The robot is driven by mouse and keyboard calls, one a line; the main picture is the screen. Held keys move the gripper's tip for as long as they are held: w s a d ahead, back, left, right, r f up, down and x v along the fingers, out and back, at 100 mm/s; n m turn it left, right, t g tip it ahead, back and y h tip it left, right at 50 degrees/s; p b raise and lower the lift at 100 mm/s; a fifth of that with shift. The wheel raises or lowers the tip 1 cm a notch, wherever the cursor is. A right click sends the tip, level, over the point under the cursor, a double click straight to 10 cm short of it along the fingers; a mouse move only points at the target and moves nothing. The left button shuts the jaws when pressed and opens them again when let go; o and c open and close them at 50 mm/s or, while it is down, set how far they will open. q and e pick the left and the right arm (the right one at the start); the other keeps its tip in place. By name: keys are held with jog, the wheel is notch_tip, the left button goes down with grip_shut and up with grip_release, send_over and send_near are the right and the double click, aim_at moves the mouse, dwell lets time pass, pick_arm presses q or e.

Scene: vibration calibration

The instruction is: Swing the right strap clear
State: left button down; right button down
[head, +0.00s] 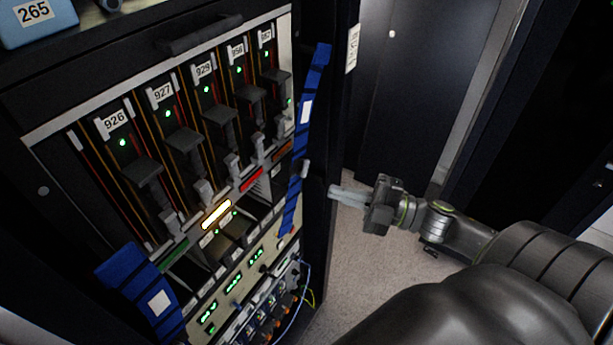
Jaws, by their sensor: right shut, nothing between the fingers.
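The right strap (314,85) is a long blue band with a white patch. It hangs down the right side of the rack front, from near the top edge to the lower panel. A second blue strap (136,275), also with a white patch, is at the rack's lower left. My right gripper (333,193) is shut and empty. Its fingertips point left at the rack's right edge, a little to the right of the strap and apart from it in the picture. My left gripper is not in view.
The black rack holds several numbered modules (185,139) with green lights and levers. Below them are lit displays (233,284) and cables (304,290). A blue box (36,22) labelled 265 sits on top. Open carpet (362,265) lies right of the rack, before dark cabinet doors (405,95).

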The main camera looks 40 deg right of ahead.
aim_at(304, 158)
jog(key=w+a+b, duration=0.2)
jog(key=w+b, duration=0.4)
jog(key=w, duration=0.1)
jog(key=shift+w+f+b, duration=0.25)
jog(key=shift+w+b, duration=0.1)
jog(key=shift+b, duration=0.05)
dwell(0.6)
jog(key=shift+d, duration=0.1)
jog(key=shift+d+f, duration=0.1)
dwell(0.3)
